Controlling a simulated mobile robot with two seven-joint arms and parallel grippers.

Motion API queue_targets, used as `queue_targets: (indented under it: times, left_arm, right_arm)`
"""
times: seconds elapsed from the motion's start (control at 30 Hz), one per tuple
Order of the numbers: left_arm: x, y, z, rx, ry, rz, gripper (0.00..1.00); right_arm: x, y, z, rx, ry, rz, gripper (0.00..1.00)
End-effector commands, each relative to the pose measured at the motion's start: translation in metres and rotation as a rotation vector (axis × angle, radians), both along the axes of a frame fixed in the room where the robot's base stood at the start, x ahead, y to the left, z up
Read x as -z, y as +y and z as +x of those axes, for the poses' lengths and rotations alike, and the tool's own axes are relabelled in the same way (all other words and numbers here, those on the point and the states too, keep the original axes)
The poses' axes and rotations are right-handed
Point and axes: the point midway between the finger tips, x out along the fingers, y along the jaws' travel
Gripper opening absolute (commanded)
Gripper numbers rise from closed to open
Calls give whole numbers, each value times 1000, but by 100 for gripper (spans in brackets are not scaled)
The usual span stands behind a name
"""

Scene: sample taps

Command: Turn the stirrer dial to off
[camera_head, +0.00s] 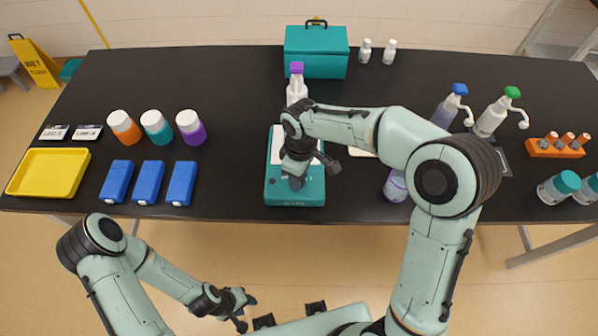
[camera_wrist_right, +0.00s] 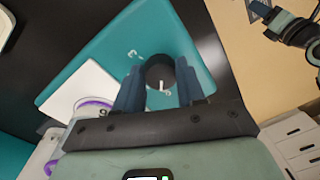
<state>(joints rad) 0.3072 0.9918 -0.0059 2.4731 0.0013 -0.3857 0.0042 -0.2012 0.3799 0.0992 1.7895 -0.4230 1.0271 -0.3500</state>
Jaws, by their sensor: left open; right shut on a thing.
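The teal stirrer (camera_head: 275,196) stands near the front edge of the black table, with a white top plate and lettering on its front. In the right wrist view its teal top (camera_wrist_right: 110,55) fills the middle. The round dark dial (camera_wrist_right: 158,70) has a white pointer line, with small white marks printed around it. My right gripper (camera_head: 295,182) reaches down over the stirrer and hides the dial in the head view. Its two fingers (camera_wrist_right: 160,88) are shut on the dial, one on each side. My left gripper (camera_head: 240,310) is open and empty, low in front of the table.
A purple-capped bottle (camera_head: 297,90) stands at the stirrer's back. Three blue boxes (camera_head: 148,183), three lidded jars (camera_head: 157,128) and a yellow tray (camera_head: 48,172) are at the left. Pump bottles (camera_head: 490,118) and an orange rack (camera_head: 556,149) are at the right. A teal case (camera_head: 316,60) stands behind.

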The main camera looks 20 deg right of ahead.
Motion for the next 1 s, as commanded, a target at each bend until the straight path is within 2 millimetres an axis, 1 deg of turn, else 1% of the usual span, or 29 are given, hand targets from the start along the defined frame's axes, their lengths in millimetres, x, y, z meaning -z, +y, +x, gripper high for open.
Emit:
queue_targets:
  times: [0.03,0.2,0.4,0.6,1.0]
  left_arm:
    - [-4,0,3,0,-3,0,43]
    - [-8,0,7,0,-8,0,43]
    - [-12,0,10,0,-11,0,43]
    - [-13,0,11,0,-12,0,43]
    - [-13,0,11,0,-12,0,43]
  right_arm:
    - [-2,0,1,-33,-2,1,9]
    - [-2,0,1,-137,-2,-1,9]
    - [-2,0,1,-214,-2,0,9]
    - [-1,0,1,-248,-2,0,9]
    - [-1,0,1,-255,-3,0,9]
